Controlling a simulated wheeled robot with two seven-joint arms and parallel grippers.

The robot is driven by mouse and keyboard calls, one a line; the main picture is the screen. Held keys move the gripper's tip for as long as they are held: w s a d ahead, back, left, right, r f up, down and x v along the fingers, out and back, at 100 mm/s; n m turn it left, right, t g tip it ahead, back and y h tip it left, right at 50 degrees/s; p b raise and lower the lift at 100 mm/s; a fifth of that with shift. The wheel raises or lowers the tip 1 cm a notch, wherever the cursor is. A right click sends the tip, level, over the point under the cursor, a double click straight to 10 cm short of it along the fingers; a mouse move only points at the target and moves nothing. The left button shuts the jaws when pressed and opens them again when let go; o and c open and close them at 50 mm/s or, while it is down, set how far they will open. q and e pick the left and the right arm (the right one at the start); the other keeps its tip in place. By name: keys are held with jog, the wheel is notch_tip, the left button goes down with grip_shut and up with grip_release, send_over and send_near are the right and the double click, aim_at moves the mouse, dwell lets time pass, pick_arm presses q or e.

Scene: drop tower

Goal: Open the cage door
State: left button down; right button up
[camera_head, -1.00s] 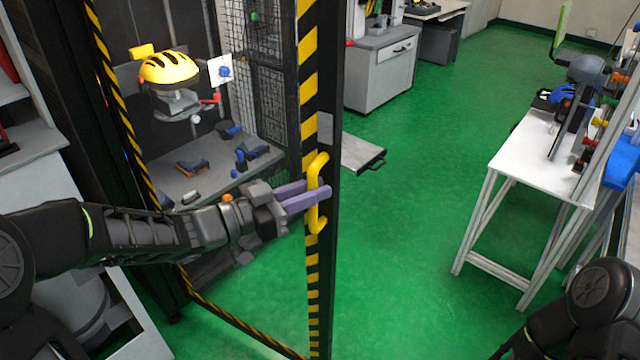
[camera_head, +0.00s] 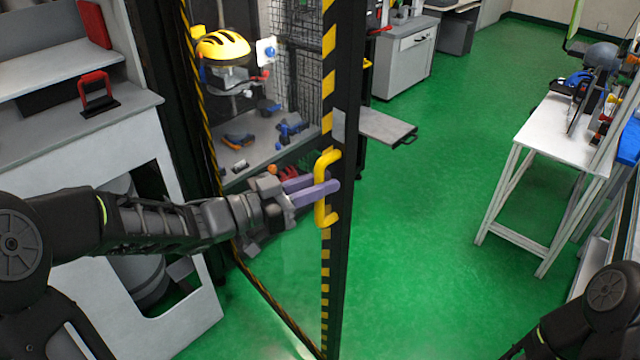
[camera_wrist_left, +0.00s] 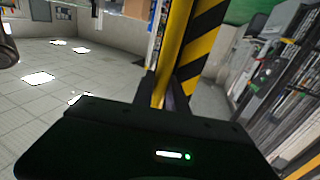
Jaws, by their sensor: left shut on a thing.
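The cage door (camera_head: 342,110) is a tall, narrow-framed panel with black and yellow stripes and a see-through middle. It stands swung out from the cage, with green floor visible through it. Its yellow handle (camera_head: 327,212) is on the free edge. My left gripper (camera_head: 328,188) is shut on the handle, its purple fingers around the bar. In the left wrist view the yellow handle (camera_wrist_left: 172,55) runs up from between the fingers, beside the striped edge. Of my right arm only dark links show at the bottom right; its gripper is out of view.
Inside the cage, a yellow helmet (camera_head: 223,46) sits above a grey shelf with tools. A grey bench (camera_head: 75,130) with a red-handled item stands at the left. A white table (camera_head: 550,135) stands at the right. The green floor between is clear.

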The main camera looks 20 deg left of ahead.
pick_arm(q)
jog(key=shift+w+r, duration=0.1)
jog(key=c, duration=1.6)
grip_release()
jog(key=b+v, duration=0.1)
jog(key=v, duration=0.7)
